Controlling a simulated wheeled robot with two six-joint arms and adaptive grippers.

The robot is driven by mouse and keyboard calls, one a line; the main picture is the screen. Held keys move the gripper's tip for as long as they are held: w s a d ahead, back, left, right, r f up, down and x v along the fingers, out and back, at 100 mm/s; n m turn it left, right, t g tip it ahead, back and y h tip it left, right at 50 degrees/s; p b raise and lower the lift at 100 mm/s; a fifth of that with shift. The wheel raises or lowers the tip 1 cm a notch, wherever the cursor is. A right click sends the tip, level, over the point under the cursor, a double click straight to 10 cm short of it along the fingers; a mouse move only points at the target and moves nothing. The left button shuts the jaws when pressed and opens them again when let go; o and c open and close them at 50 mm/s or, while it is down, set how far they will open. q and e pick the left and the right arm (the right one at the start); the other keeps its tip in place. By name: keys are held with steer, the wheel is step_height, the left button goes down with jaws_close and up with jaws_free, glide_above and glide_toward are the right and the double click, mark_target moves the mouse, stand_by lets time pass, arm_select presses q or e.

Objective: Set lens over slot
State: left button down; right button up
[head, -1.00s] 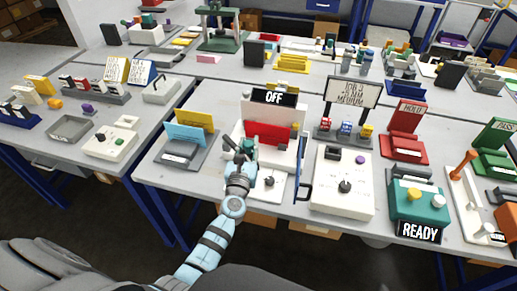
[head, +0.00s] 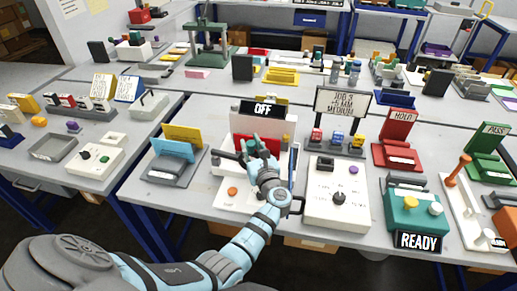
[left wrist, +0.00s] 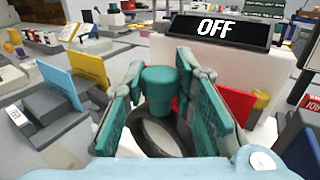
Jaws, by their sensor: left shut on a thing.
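My left gripper (head: 256,150) is in front of the white plotter (head: 287,130) with the OFF sign and the red panel. In the left wrist view its teal fingers (left wrist: 160,90) are shut on a teal knob (left wrist: 160,108). A dark ring (left wrist: 142,134) lies just below the knob, with a pale surface showing inside it; it looks like the lens rim. A dark bar (head: 226,156) shows left of the fingers in the head view. I cannot make out the slot. My right gripper is not in view.
Blue and yellow panels (head: 173,149) stand left of the plotter. A white control box (head: 335,205) stands to the right, with the green READY unit (head: 415,215) beyond it. An orange button (head: 232,190) sits on the plotter's front base. Bare table lies at the front left.

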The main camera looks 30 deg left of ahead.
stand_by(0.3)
arm_select(q)
steer(key=c, duration=1.3)
jaws_free()
step_height(320, 180, up, 10)
